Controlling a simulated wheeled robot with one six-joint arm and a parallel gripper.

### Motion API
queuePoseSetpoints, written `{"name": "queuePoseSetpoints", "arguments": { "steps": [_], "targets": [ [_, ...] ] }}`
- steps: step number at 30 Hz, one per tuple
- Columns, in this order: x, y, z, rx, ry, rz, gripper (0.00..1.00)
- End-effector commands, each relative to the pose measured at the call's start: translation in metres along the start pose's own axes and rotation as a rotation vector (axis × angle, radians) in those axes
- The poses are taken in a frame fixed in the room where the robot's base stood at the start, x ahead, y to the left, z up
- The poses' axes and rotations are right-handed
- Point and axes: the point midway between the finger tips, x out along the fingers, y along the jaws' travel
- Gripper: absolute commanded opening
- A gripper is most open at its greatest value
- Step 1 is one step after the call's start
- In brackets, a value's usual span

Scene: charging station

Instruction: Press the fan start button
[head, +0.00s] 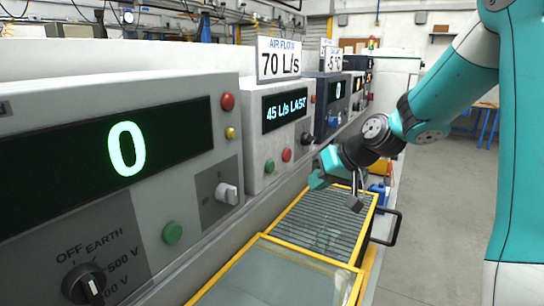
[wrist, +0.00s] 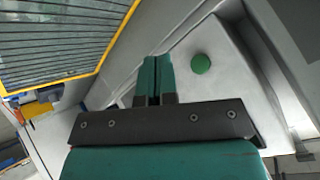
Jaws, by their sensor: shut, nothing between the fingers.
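The fan panel (head: 255,120) is a pale box under the "AIR FLOW 70 L/s" sign, with a lit display reading "45 L/s LAST". On its front are a green button (head: 270,167), a red button (head: 287,155) and a dark knob (head: 307,138). My gripper (head: 315,183) is shut and empty, to the right of these buttons in the head view and apart from them. In the wrist view its closed teal fingers (wrist: 154,65) point up the picture, left of a round green button (wrist: 201,63) on a grey face. I cannot tell which panel that face belongs to.
A nearer grey panel (head: 203,160) shows a lit "0", with its own green button (head: 173,233), red and yellow lamps and switches. A yellow-framed grate (head: 318,228) with a black handle (head: 392,228) lies below my gripper. Open floor (head: 445,190) is at right.

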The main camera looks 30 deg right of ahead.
Motion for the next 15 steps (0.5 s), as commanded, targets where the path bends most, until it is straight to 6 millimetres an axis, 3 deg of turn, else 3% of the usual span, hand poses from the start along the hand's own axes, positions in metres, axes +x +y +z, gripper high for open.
{"name": "queuePoseSetpoints", "arguments": {
  "steps": [4,15],
  "targets": [
    [-0.0021,0.0075,-0.0053,0.013,0.018,0.006,0.0],
    [0.0014,0.0043,-0.0068,0.01,0.015,0.005,0.0]
  ]
}}
